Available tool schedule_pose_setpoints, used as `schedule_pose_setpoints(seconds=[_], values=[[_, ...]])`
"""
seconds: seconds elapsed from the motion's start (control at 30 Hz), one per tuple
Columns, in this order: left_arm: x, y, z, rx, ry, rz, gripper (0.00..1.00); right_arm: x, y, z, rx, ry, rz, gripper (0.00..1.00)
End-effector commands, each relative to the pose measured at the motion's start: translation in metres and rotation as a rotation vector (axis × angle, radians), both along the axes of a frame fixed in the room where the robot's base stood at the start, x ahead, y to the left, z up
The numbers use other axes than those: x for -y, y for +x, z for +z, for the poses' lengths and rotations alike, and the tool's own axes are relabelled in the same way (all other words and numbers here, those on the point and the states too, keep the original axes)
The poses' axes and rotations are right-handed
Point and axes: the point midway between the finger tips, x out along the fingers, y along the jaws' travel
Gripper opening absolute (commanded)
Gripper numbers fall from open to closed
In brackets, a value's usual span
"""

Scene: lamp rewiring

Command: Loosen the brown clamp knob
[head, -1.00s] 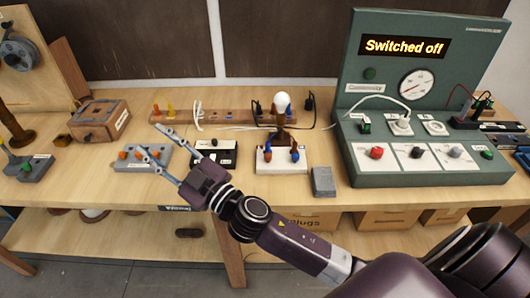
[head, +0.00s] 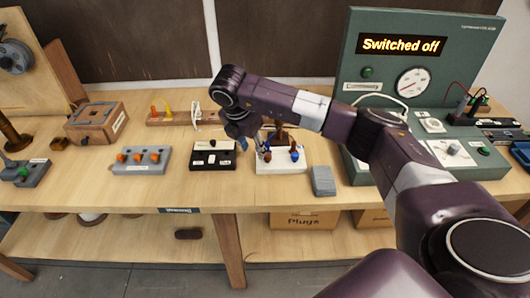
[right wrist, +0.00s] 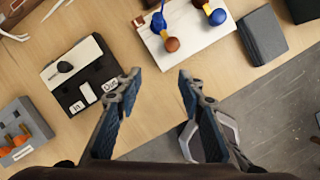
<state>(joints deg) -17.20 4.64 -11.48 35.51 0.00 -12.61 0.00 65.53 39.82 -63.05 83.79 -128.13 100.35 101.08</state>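The white block (head: 282,168) stands near the front of the table with two brown knobs and blue parts on it. My left gripper is out of view.
A black-and-white switch box (head: 213,156) stands left of the white block, and a grey block (head: 323,181) to its right. A grey base with orange knobs (head: 141,160) is farther left. The green test panel (head: 400,75) reads "Switched off", partly hidden by my arm.

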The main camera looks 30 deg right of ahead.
Motion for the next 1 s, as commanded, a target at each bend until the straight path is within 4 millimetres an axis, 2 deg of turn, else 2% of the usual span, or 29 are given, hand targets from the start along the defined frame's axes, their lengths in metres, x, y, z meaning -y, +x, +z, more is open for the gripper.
schedule_pose_setpoints(seconds=[0.03,0.1,0.2,0.63,0.8,1.0], values=[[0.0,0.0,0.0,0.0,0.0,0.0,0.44,0.015,0.0,0.008,0.001,-0.041,-0.039,0.36],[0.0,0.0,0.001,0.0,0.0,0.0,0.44,0.027,-0.001,0.013,0.002,-0.075,-0.073,0.36],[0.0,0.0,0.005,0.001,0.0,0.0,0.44,0.034,-0.002,0.009,0.0,-0.089,-0.086,0.36],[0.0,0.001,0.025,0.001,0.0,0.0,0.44,0.055,0.006,-0.048,-0.002,-0.083,-0.082,0.36],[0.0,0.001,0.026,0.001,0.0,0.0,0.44,0.058,0.007,-0.057,-0.001,-0.082,-0.08,0.36],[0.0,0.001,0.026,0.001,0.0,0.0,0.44,0.058,0.008,-0.057,0.0,-0.082,-0.079,0.36]])
